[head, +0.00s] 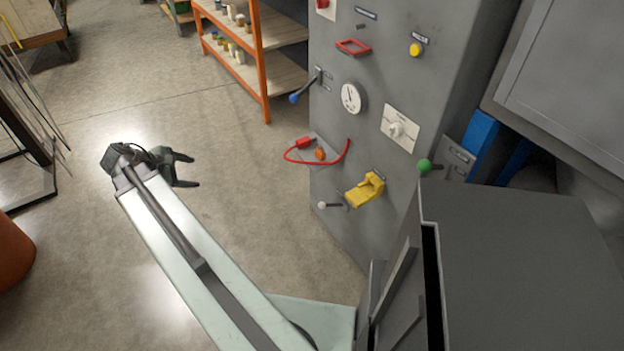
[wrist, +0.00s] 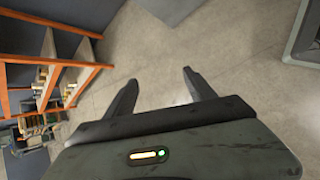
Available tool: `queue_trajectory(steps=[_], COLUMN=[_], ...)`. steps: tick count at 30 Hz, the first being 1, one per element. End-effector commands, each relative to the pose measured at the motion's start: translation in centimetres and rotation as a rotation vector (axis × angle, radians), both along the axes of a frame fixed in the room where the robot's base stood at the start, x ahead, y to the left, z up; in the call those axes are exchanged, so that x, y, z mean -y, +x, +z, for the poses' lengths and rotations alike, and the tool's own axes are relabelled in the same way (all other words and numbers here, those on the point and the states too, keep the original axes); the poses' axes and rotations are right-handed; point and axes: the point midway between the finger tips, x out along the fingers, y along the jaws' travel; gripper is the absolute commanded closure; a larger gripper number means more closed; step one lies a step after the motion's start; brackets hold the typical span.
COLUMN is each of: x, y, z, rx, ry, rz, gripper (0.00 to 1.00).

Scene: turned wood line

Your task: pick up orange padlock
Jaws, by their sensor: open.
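In the head view a small orange object (head: 320,154), which looks like the orange padlock, sits on a small grey ledge (head: 326,143) on the front of the grey cabinet (head: 345,130). A red item with a red cable lies beside it. My gripper (head: 196,170) is open and empty over the floor, left of the cabinet and well apart from the orange object. In the wrist view my gripper (wrist: 160,85) shows two spread fingers with bare floor between them. The padlock does not show in the wrist view.
An orange shelf (head: 262,60) stands behind. The floor (head: 235,165) between gripper and cabinet is clear.

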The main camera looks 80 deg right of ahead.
Motion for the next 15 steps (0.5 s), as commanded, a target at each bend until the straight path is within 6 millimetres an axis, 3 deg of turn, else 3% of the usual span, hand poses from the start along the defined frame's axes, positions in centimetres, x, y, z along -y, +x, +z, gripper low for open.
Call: queue_trajectory(steps=[1,3,6,10,12,15], x=[4.2,9.1,14.4,18.3,19.3,20.0], y=[-3.7,-9.2,-16.9,-24.7,-27.3,-29.3], z=[-4.3,-5.9,-7.3,-7.9,-7.8,-7.5], rx=[-0.09,-0.246,-0.469,-0.701,-0.784,-0.85], ry=[-0.037,-0.077,-0.095,-0.07,-0.053,-0.035], rz=[0.002,0.02,0.035,0.042,0.045,0.047], gripper=[0.36,0.36,0.36,0.36,0.36,0.36])
